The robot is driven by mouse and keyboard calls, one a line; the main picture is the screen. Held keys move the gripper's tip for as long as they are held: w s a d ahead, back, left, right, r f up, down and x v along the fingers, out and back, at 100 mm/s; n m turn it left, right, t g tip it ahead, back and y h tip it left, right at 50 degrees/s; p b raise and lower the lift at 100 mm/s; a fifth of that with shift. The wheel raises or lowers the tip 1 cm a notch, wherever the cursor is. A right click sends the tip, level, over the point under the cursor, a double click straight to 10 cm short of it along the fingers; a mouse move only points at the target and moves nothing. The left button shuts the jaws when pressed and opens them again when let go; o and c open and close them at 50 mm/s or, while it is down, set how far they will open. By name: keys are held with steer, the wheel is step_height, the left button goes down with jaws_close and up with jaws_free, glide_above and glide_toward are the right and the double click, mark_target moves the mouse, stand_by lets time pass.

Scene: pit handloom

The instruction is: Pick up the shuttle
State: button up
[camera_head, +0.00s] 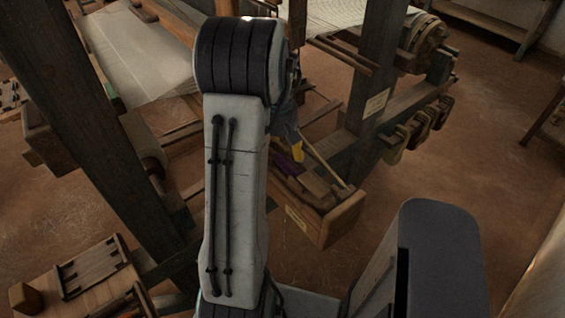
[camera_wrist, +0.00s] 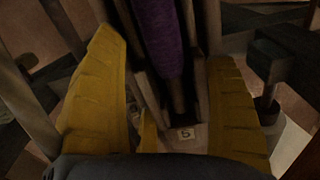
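A purple length that looks like wound yarn (camera_wrist: 158,35) lies lengthwise in a dark wooden trough at the top middle of the wrist view. It is likely part of the shuttle, but the shuttle's full outline is hidden. In the head view a small purple patch (camera_head: 281,159) shows in the wooden box, beside my arm. My gripper (camera_wrist: 165,50) is open, with its yellow fingers wide apart on either side of the purple length. In the head view one yellow fingertip of my gripper (camera_head: 297,152) shows over the box; the rest is behind my arm. Contact cannot be told.
The wooden box (camera_head: 341,222) has raised walls and a stick lying across it. A tag marked 5 (camera_wrist: 185,134) sits below the purple length. A thick loom post (camera_head: 374,75) stands behind the box. Wooden blocks (camera_head: 418,128) hang at its right. Open floor lies further right.

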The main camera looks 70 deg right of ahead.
steer(key=c, duration=0.8)
steer(key=shift+r, duration=0.15)
steer(key=shift+d+r, duration=0.1)
steer(key=shift+r, duration=0.65)
steer(key=r, duration=0.2)
steer(key=shift+w+a+r+b, duration=0.1)
steer(key=shift+a+r+b, duration=0.1)
steer(key=shift+r+b, duration=0.15)
steer(key=shift+w+a+r+b, duration=0.75)
steer(key=shift+a+r, duration=0.35)
steer(key=shift+a, duration=0.7)
steer(key=shift+w+a+r+b, duration=0.55)
steer(key=shift+a+r+b, duration=0.4)
steer(key=shift+a, duration=0.8)
steer(key=shift+w+a+r+b, duration=0.65)
steer(key=shift+a+r, duration=0.6)
steer(key=shift+a, duration=0.55)
